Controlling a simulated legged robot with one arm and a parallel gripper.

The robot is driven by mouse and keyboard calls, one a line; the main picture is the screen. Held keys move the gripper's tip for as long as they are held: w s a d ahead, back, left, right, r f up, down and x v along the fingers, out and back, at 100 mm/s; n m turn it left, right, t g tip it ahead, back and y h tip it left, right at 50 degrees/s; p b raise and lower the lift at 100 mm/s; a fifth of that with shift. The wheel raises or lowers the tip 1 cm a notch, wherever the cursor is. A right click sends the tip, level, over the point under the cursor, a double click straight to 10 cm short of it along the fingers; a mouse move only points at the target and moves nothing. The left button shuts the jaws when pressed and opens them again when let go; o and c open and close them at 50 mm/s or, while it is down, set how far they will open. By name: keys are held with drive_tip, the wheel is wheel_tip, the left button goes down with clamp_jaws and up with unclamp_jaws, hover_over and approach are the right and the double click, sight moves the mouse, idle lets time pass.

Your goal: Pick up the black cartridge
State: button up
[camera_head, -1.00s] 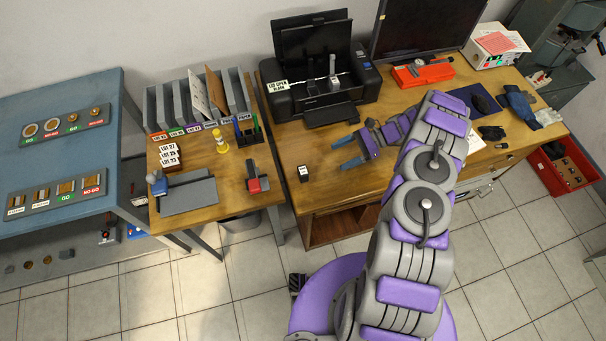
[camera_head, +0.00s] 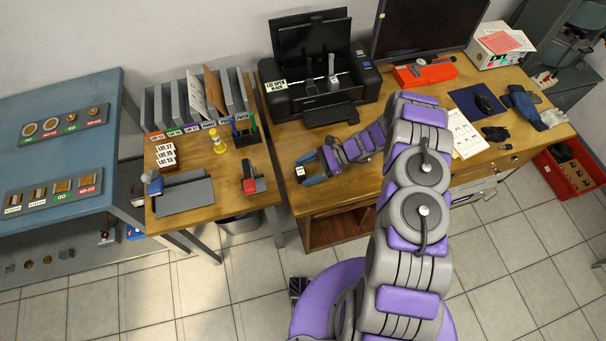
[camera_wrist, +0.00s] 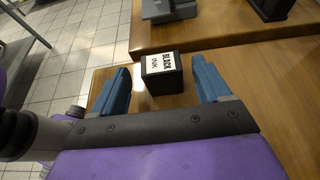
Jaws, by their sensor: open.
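The black cartridge (camera_wrist: 162,75) stands on the wooden desk near its left front edge. It is a small black box with a white label reading "BLACK INK" in the wrist view. In the head view only a small part of the cartridge (camera_head: 300,171) shows, at the fingertips. My gripper (camera_wrist: 165,82) is open, with one blue finger on each side of the cartridge and a visible gap to each. My gripper (camera_head: 308,172) also shows low over the desk in the head view. The fingers do not grip the cartridge.
A printer (camera_head: 316,102) with its lid open stands behind the gripper. A side table (camera_head: 220,198) on the left holds a red and black stapler-like tool (camera_head: 252,178) near its right edge. The desk's front edge is close to the cartridge. A monitor (camera_head: 425,35) stands further right.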

sight(298, 174)
drive_tip(key=x, duration=0.5)
drive_tip(key=shift+w+a+r, duration=0.2)
drive_tip(key=shift+w+r, duration=0.05)
drive_tip(key=shift+r, duration=0.05)
drive_tip(key=shift+d+r, duration=0.1)
drive_tip(key=shift+d, duration=0.5)
drive_tip(key=c, duration=0.3)
drive_tip(key=shift+d, duration=0.2)
drive_tip(key=c, duration=0.3)
drive_tip(key=shift+a, duration=0.55)
drive_tip(key=c, duration=0.4)
